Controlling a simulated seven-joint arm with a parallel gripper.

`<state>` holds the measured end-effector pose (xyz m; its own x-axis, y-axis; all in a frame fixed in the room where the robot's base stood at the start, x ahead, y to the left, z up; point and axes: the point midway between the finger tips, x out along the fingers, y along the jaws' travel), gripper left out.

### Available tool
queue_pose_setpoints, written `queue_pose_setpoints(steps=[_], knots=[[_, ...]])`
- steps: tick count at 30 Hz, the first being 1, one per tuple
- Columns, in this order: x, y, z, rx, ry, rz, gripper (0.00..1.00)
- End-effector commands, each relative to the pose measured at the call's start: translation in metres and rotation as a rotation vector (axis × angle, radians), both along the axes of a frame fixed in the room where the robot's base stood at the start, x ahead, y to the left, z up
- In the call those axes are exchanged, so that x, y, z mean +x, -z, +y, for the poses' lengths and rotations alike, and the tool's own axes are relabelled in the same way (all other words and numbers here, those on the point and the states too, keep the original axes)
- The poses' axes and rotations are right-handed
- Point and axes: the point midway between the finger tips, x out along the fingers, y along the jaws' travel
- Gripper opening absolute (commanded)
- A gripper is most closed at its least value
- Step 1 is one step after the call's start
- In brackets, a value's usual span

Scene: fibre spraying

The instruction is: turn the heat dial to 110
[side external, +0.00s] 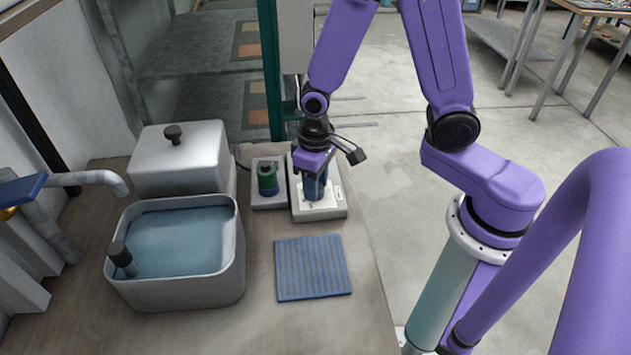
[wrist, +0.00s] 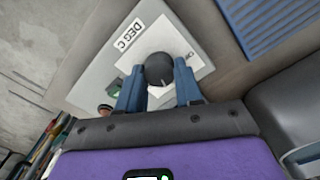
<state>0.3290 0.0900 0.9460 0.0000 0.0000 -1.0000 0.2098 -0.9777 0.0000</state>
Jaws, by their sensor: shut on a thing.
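The heat dial (wrist: 159,70) is a dark round knob on a white plate, on a pale control box (wrist: 95,75) marked "DEG C". A short light mark shows on the plate below the dial. The figures around it are too small to read. My gripper (wrist: 159,84) points down over the box, with its blue fingers on either side of the dial, shut on it. In the side external view my gripper (side external: 315,190) is at the box (side external: 322,212) and hides the dial.
A small grey unit with a green and blue spool (side external: 267,179) stands just left of the box. A blue ribbed mat (side external: 312,268) lies in front. A water-filled basin (side external: 236,255) and a lidded white container (side external: 180,160) stand to the left. The bench's right edge is close to the box.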

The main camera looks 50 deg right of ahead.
Motion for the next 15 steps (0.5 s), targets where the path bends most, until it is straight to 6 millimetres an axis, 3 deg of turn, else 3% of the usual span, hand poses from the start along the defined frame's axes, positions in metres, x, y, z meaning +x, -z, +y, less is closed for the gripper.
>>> queue_pose_setpoints(steps=[1, 3, 15], knots=[[-0.0007, -0.0004, -0.0001, -0.001, -0.001, 0.002, 0.38], [-0.0006, -0.0003, -0.0001, 0.0, -0.001, 0.002, 0.61], [0.0003, -0.0035, 0.0003, 0.0, -0.001, -0.001, 0.61]])
